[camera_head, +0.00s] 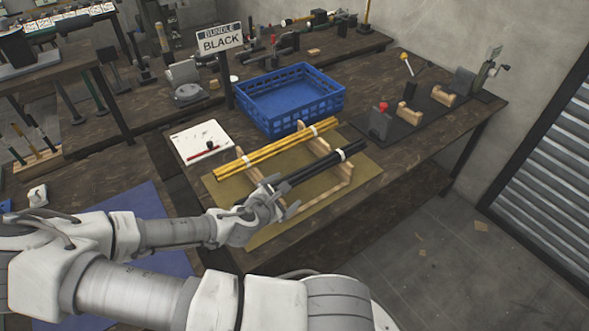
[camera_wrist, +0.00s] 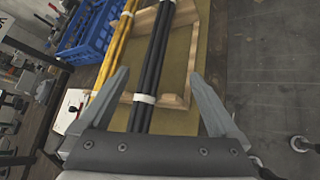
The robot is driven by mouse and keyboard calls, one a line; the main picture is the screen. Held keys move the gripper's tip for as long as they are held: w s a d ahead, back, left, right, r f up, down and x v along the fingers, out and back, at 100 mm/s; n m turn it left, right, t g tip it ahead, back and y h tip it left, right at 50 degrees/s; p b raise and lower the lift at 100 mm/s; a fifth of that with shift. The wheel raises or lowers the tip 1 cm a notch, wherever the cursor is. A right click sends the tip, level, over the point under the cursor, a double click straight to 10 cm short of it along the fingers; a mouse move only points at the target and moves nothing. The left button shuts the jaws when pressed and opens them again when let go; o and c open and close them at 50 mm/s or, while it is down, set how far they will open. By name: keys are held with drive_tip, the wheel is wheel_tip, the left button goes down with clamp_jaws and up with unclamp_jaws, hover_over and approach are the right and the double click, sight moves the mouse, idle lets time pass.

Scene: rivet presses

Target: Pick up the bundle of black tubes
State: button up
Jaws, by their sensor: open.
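The bundle of black tubes (camera_head: 322,166) lies on a wooden rack (camera_head: 344,187) on a tan mat, with white bands around it. In the wrist view the black bundle (camera_wrist: 153,62) runs lengthwise between my open fingers, with a white band (camera_wrist: 144,99) close to them. My gripper (camera_head: 284,204) is at the near left end of the bundle in the head view and hides that end. In the wrist view my gripper (camera_wrist: 162,84) is open, with one finger on each side of the tubes. I cannot tell the height gap. A yellow tube bundle (camera_head: 275,150) lies beside it.
A blue crate (camera_head: 290,100) stands behind the rack, next to a sign reading "BUNDLE BLACK" (camera_head: 221,39). A white board with a red pen (camera_head: 202,142) lies left of the mat. A dark fixture with a red knob (camera_head: 380,119) stands to the right.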

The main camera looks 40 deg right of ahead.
sight(304, 175)
drive_tip(key=b, duration=0.2)
drive_tip(key=w+b, duration=0.1)
drive_tip(key=b, duration=0.1)
drive_tip(key=shift+d+f, duration=0.25)
drive_tip(key=shift+f, duration=0.05)
drive_tip(key=b, duration=0.2)
drive_tip(key=shift+w+d+f+b, duration=0.1)
drive_tip(key=shift+w+d+b, duration=0.1)
drive_tip(key=shift+b, duration=0.2)
drive_tip(key=b, duration=0.2)
drive_tip(key=shift+d+f+b, duration=0.2)
drive_tip(key=shift+d+b, duration=0.05)
drive_tip(key=shift+b, duration=0.15)
drive_tip(key=b+x, duration=0.2)
drive_tip(key=x, duration=0.3)
drive_tip(key=b+x, duration=0.3)
drive_tip(key=x, duration=0.2)
drive_tip(key=shift+s+d+r, duration=0.2)
drive_tip(key=shift+s, duration=0.05)
drive_tip(key=shift+b+x, duration=0.9)
drive_tip(key=shift+x, duration=1.8)
drive_tip(key=shift+w+a, duration=0.1)
clamp_jaws()
